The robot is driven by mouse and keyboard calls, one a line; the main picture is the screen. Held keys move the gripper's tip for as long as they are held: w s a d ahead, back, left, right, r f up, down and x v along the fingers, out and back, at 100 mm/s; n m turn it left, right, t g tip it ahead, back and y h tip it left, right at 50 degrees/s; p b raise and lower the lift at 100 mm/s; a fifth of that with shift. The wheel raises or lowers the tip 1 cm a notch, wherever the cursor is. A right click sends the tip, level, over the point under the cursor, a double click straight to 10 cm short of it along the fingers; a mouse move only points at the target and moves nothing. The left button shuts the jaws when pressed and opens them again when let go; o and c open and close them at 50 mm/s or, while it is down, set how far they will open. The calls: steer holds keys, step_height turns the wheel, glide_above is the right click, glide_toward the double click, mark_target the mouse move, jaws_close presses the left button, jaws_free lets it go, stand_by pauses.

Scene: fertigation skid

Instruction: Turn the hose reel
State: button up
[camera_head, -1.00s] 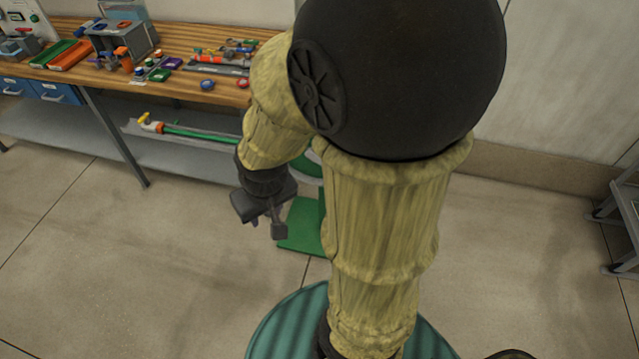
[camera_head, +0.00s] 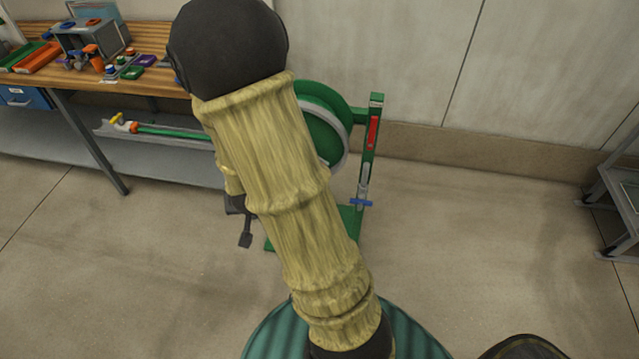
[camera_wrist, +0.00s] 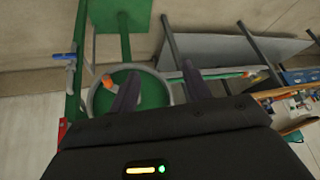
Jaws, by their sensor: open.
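The hose reel (camera_head: 325,112) is a green disc with a grey rim, on a green stand with an upright post (camera_head: 369,150). My arm hides its left part in the head view. In the wrist view the reel (camera_wrist: 100,101) appears behind my gripper, with an orange knob (camera_wrist: 107,83) by its rim. My gripper (camera_wrist: 161,70) is open and empty; its two dark fingers overlap the reel in that picture. I cannot tell its exact distance from the reel. In the head view my gripper (camera_head: 243,225) is partly hidden behind my arm, left of the stand.
A blue lever (camera_head: 361,202) and a red part (camera_head: 373,132) sit on the post. A wooden workbench (camera_head: 150,75) with a lower shelf (camera_head: 170,165) stands left. A grey rack (camera_head: 615,200) is far right. The floor right of the reel is clear.

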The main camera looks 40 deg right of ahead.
steer(key=s+d+f+m+t+h+b, duration=0.1)
steer(key=d+f+m+t+h+b, duration=0.1)
steer(key=d+f+t+h+b, duration=0.4)
steer(key=d+f+h+b, duration=0.5)
steer(key=d+f+b, duration=0.2)
steer(key=d+f, duration=0.2)
step_height(320, 180, down, 2)
steer(key=shift+d+f+h+b, duration=0.2)
steer(key=shift+h+b, duration=0.1)
steer(key=shift+f, duration=0.1)
steer(key=b+x, duration=0.8)
steer(key=x, duration=0.9)
steer(key=shift+d, duration=0.2)
